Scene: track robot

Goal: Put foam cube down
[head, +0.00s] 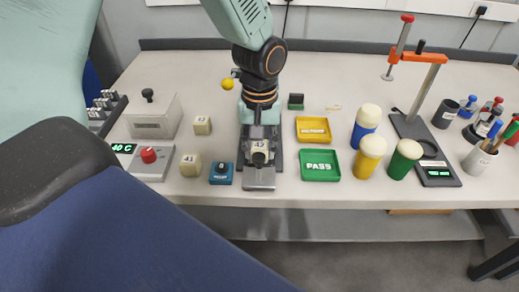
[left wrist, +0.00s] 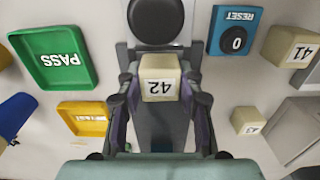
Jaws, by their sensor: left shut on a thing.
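A beige foam cube (head: 259,147) marked 42 is held over a grey metal device on the bench. It also shows in the left wrist view (left wrist: 160,78), between both fingers. My left gripper (head: 258,152) is shut on it, and in the left wrist view (left wrist: 160,88) the fingers press its two sides. I cannot tell whether the cube's underside touches the grey device (head: 259,180). The device has a round black pad (left wrist: 157,20) in the left wrist view. My right gripper is not in view.
Cubes 41 (head: 190,165) and 43 (head: 202,125) stand left of the device. A blue RESET box (head: 221,173) is close beside it. The green PASS tray (head: 320,165) and a yellow tray (head: 313,130) lie right. Several capped cylinders (head: 370,155) stand farther right.

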